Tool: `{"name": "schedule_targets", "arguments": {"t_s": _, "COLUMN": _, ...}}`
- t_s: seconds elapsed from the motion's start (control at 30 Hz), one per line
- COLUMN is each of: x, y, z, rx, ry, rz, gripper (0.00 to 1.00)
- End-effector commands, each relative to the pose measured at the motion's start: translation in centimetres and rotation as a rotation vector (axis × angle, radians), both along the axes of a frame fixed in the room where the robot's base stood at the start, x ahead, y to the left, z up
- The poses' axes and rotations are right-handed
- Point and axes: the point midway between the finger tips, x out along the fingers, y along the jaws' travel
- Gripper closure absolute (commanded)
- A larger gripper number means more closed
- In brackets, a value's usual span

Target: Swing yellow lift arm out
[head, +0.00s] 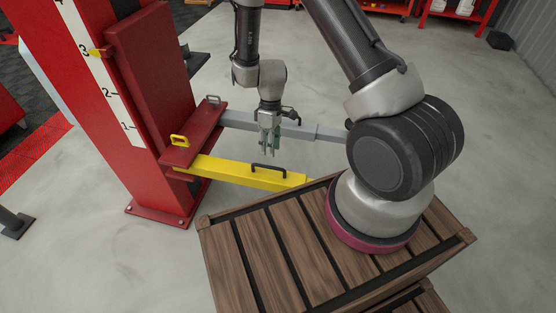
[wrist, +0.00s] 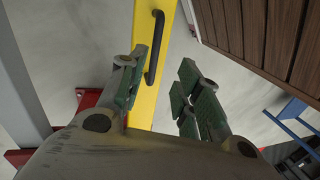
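The yellow lift arm (head: 238,174) reaches right from the red carriage (head: 190,148) on the lift post. A black handle (head: 268,170) stands on top of it. My gripper (head: 269,153) points down, just behind and above the handle in the head view. In the wrist view my gripper (wrist: 160,88) is open with its green-padded fingers apart and nothing between them. The yellow arm (wrist: 142,112) runs up that view, behind the left finger. The handle (wrist: 154,48) lies ahead of the fingertips, apart from them.
A grey lift arm (head: 300,129) runs behind the yellow one. The red lift post (head: 95,100) stands at left. The slatted wooden crate (head: 255,262) under my arm's base is close to the yellow arm. Open grey floor (head: 110,265) lies at front left.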

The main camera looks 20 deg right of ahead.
Motion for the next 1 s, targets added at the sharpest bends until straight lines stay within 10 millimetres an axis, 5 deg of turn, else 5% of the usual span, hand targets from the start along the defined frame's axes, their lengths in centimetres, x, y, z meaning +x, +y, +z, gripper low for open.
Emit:
{"name": "schedule_targets", "arguments": {"t_s": 0.27, "x": 0.7, "y": 0.0, "z": -0.4, "rx": 0.016, "ry": -0.045, "rz": 0.106, "gripper": 0.67}}
{"name": "schedule_targets", "arguments": {"t_s": 0.7, "x": -0.4, "y": 0.7, "z": -6.7, "rx": 0.017, "ry": -0.042, "rz": 0.112, "gripper": 0.67}}
{"name": "schedule_targets", "arguments": {"t_s": 1.0, "x": -0.6, "y": 0.8, "z": -7.8, "rx": 0.018, "ry": -0.045, "rz": 0.111, "gripper": 0.67}}
